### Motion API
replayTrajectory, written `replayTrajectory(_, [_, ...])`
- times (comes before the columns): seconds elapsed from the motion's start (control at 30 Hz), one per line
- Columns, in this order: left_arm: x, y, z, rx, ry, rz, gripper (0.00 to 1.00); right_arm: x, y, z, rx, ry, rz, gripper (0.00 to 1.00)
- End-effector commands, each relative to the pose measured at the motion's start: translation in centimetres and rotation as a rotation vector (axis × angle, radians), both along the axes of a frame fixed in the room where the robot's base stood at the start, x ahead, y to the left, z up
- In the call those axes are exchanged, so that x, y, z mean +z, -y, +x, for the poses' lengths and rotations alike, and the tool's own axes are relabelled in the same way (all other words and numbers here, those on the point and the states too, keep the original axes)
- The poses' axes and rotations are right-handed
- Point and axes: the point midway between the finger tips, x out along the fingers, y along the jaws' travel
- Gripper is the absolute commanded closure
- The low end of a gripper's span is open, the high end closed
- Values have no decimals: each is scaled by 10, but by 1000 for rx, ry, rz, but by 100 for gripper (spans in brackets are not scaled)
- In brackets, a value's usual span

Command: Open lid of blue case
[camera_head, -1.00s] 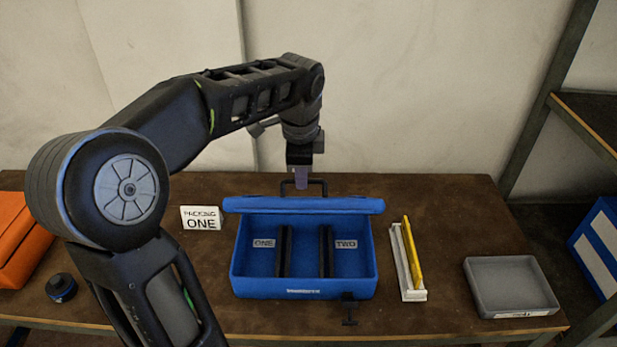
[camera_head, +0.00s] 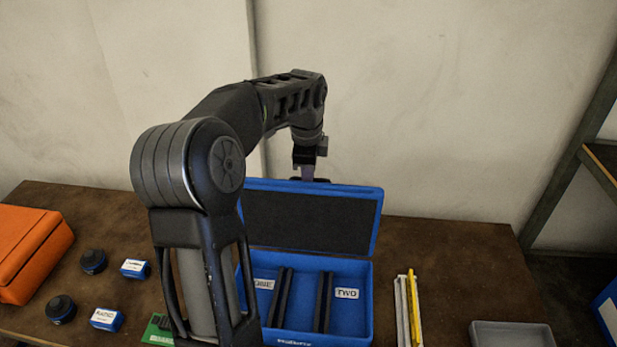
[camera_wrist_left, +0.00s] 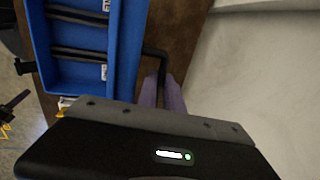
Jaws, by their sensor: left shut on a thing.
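The blue case (camera_head: 368,300) sits on the table, its lid (camera_head: 377,215) raised at the back with the dark lining facing me. Two dark dividers and the labels ONE and TWO (camera_head: 347,293) show inside. My left gripper (camera_head: 307,174) is at the middle of the lid's upper edge. In the left wrist view, its fingers (camera_wrist_left: 163,93) are shut on the dark lid handle (camera_wrist_left: 161,62). The handle is mostly hidden in the head view. My left arm hides the case's left side. My right gripper is not in view.
An orange case (camera_head: 30,245), black round parts (camera_head: 60,308) and small labelled boxes (camera_head: 134,268) lie left. A white holder with a yellow strip (camera_head: 413,308) and a grey tray (camera_head: 510,335) are right. The wall (camera_head: 430,90) stands behind the table.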

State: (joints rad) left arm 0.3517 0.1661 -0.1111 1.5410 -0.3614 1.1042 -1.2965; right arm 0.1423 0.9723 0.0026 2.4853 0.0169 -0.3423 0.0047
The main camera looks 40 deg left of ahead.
Motion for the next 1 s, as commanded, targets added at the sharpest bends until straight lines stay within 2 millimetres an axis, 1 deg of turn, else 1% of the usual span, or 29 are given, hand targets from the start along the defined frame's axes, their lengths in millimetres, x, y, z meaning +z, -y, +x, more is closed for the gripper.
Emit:
replayTrajectory(0.13, [1,-3,5,1,7,3,100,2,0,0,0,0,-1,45])
replayTrajectory(0.47, [3,-4,6,0,12,5,100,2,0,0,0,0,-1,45])
replayTrajectory(0.5, [3,-4,7,0,12,5,89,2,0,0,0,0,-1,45])
replayTrajectory(0.77, [2,-4,6,1,8,4,67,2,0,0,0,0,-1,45])
replayTrajectory(1.0, [1,-3,5,1,5,3,67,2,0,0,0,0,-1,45])
